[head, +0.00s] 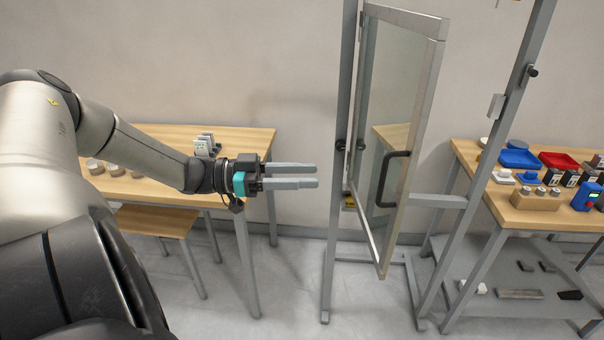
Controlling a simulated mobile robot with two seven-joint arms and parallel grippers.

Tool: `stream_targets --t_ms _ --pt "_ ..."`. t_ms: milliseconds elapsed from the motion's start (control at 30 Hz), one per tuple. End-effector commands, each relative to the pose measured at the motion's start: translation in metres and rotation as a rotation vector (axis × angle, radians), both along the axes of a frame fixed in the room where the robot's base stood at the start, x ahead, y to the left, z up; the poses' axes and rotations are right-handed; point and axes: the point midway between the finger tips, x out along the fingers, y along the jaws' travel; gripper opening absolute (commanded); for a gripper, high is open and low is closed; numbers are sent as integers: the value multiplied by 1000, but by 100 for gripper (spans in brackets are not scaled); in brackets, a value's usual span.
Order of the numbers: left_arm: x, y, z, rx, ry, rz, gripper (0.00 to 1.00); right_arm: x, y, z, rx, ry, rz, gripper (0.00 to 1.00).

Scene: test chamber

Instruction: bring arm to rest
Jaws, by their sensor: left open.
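My left arm comes in from the left and reaches across the picture, above the left table. My left gripper (317,175) is open and empty, with its two grey fingers apart and pointing right. The fingertips are close to the door frame's left post in the picture and show no contact with it. My right gripper is not in view.
A glass door (395,110) with a black handle (391,180) stands ajar in a grey metal frame (338,200). A wooden table (250,143) and stool (155,219) stand at left. A workbench (530,219) at right holds blue and red trays and several small items.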

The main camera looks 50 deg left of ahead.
Motion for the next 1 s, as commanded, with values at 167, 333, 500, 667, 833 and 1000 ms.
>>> stream_targets --t_ms 167,333,500,667,833,1000 --pt "0 0 0 1 1 0 45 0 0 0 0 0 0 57" --pt "0 0 0 0 1 0 45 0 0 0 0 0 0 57" --pt "0 0 -3 1 1 2 45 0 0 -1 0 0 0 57" --pt "6 6 -42 31 5 50 45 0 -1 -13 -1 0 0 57" --pt "15 22 -137 119 35 178 45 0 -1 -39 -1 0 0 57" --pt "13 37 -245 226 110 324 45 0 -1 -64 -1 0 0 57"
